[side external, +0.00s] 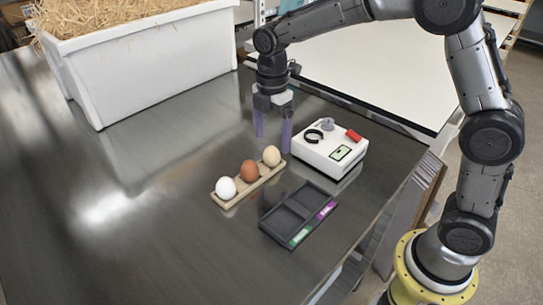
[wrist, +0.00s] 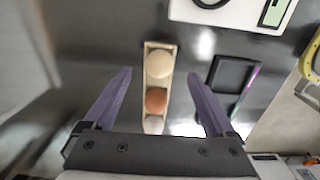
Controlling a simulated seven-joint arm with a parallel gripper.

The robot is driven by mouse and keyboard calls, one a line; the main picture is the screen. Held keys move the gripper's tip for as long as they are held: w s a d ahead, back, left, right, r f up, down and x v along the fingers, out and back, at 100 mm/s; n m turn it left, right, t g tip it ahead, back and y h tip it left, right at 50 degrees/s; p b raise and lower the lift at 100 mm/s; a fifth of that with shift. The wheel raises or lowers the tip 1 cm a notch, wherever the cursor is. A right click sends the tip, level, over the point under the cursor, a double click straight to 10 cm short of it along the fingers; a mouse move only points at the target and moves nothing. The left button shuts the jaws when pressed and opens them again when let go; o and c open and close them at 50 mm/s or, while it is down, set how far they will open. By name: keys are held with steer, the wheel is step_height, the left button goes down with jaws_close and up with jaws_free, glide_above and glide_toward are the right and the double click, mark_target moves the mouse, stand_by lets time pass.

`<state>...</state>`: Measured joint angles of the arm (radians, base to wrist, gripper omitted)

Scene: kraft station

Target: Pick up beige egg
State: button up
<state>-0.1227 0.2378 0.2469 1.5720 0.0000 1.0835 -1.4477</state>
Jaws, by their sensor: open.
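The beige egg (side external: 271,155) stands at the far right end of a narrow wooden holder (side external: 239,193) on the metal table. A brown egg (side external: 249,170) is in the middle and a white egg (side external: 226,188) at the near left end. In the wrist view the beige egg (wrist: 159,64) is at the top of the row, beyond the fingertips. The brown egg (wrist: 155,100) lies between the fingers in the picture, and the white egg is partly hidden by the gripper body. My gripper (side external: 273,139), with purple fingers, is open and empty, above and behind the beige egg.
A white device (side external: 330,165) with a small screen and red part stands right of the holder. A dark divided tray (side external: 283,218) with green and purple labels lies in front. A white bin of straw (side external: 150,68) stands at the back left. The table's left front is clear.

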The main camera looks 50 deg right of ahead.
mark_target(272, 147)
step_height(272, 147, down, 4)
steer(key=shift+f, duration=0.15)
steer(key=shift+c, duration=0.2)
steer(key=c, duration=1)
steer(key=shift+c, duration=0.2)
steer(key=shift+r, duration=0.2)
